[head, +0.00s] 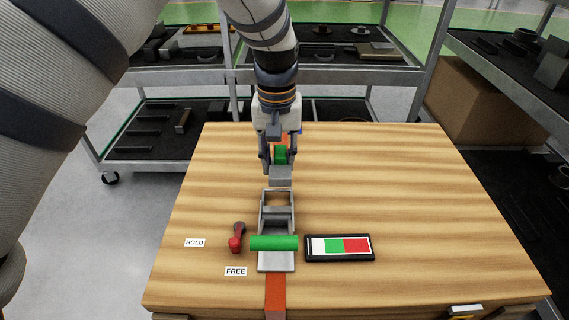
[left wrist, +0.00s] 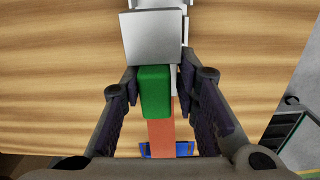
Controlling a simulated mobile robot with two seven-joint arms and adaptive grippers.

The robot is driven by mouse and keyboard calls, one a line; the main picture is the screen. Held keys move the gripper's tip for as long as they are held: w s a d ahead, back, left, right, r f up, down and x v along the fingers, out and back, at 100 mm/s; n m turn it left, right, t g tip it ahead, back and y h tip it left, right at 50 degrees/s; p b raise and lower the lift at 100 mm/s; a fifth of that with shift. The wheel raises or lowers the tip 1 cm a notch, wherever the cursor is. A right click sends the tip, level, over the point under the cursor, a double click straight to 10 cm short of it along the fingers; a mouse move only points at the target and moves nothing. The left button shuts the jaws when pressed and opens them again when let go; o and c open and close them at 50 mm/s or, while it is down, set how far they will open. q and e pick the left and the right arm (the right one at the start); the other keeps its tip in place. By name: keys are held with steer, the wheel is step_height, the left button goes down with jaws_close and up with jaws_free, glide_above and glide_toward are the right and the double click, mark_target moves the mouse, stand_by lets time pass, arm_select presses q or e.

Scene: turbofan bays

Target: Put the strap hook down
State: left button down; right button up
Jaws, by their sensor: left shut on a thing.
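The strap hook is a grey plate (head: 280,176) with a green block (head: 280,155) behind it. My left gripper (head: 279,163) points down over the table's middle, its fingers on both sides of the green part. In the left wrist view the hook's grey plate (left wrist: 152,38) sticks out beyond the fingertips, and the green block (left wrist: 155,92) is between the fingers. An orange strap (left wrist: 161,135) runs from the block towards a blue piece (left wrist: 185,149). Whether the hook touches the table is unclear. My right gripper is not in view.
A grey ratchet frame (head: 276,262) with a green bar (head: 274,243) stands just in front of the hook, an orange strap (head: 275,296) leading to the front edge. A red-knobbed lever (head: 236,242) is left of it; a white-green-red panel (head: 340,247) is right. The wooden table (head: 420,190) is clear at right.

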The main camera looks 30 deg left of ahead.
mark_target(275, 170)
arm_select(q)
steer(key=shift+w+a+f, duration=0.5)
steer(key=shift+f, duration=0.3)
steer(key=shift+w+a+f, duration=0.15)
steer(key=shift+f, duration=0.75)
steer(key=shift+w+a+f, duration=0.1)
steer(key=shift+f, duration=0.8)
steer(key=shift+b, duration=0.3)
steer(key=shift+f, duration=0.2)
steer(key=c, duration=1.2)
jaws_free()
steer(key=shift+c, duration=0.2)
step_height(275, 170, up, 12)
steer(key=shift+s+r+p, duration=0.1)
steer(key=shift+r+p, duration=0.1)
steer(key=shift+p, duration=0.25)
